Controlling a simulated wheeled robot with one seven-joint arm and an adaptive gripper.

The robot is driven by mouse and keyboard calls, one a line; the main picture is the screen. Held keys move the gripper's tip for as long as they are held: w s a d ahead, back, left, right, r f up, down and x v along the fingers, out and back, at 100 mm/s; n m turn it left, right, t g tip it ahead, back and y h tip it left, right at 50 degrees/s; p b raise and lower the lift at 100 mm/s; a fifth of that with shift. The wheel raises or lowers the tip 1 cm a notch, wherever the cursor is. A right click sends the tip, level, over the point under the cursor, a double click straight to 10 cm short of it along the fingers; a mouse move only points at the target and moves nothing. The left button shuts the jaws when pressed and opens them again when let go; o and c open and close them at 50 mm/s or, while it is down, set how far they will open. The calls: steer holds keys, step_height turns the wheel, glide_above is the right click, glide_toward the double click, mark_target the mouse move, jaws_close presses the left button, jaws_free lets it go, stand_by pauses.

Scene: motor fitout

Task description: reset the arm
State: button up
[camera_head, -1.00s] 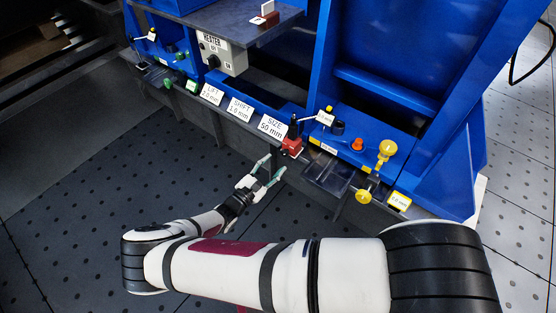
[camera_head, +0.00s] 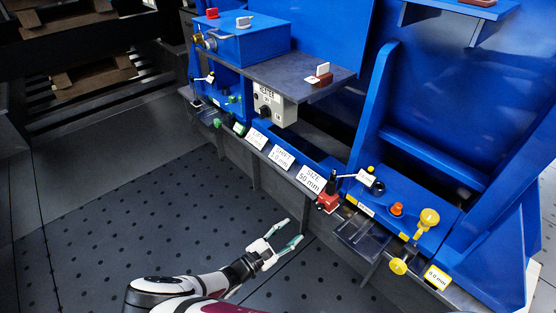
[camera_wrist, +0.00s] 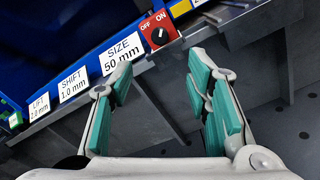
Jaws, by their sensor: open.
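My gripper (camera_head: 283,238) is open and empty in the head view, held over the dark floor in front of the blue workstation (camera_head: 420,120). In the wrist view its two fingers with green pads (camera_wrist: 162,92) stand wide apart with nothing between them. The switch box also shows in the head view (camera_head: 327,202). My gripper is apart from it.
Label cards for LIFT, SHIFT and SIZE (camera_head: 310,179) stand along the ledge. A tester box (camera_head: 274,104) hangs under a grey shelf (camera_head: 300,75). Yellow knobs (camera_head: 429,217) and a clear tray (camera_head: 362,233) jut out at right. The perforated floor (camera_head: 130,215) is free at left.

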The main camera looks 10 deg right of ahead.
steer(key=s+d+r+m+g+y, duration=0.3)
steer(key=r+m+g, duration=0.2)
steer(key=r, duration=0.6)
steer(key=s+d+r+m+g+y, duration=0.2)
steer(key=s+r+m+g, duration=0.25)
steer(key=r, duration=0.75)
steer(key=s+d+r+m+g+y, duration=0.3)
steer(key=r+m+g, duration=0.2)
steer(key=r, duration=0.6)
steer(key=s+d+r+m+t+y, duration=0.1)
steer(key=s+d+r+m+y, duration=0.25)
steer(key=s+r, duration=0.7)
steer(key=s+a+r+m+t+y, duration=0.1)
steer(key=s+m+t+y, duration=0.15)
steer(key=s, duration=1.05)
step_height(320, 180, up, 33)
steer(key=n+t+p, duration=0.1)
steer(key=t+p, duration=0.3)
steer(key=p, duration=2.7)
steer(key=shift+d+t+y, duration=0.15)
steer(key=shift+t+y, duration=0.15)
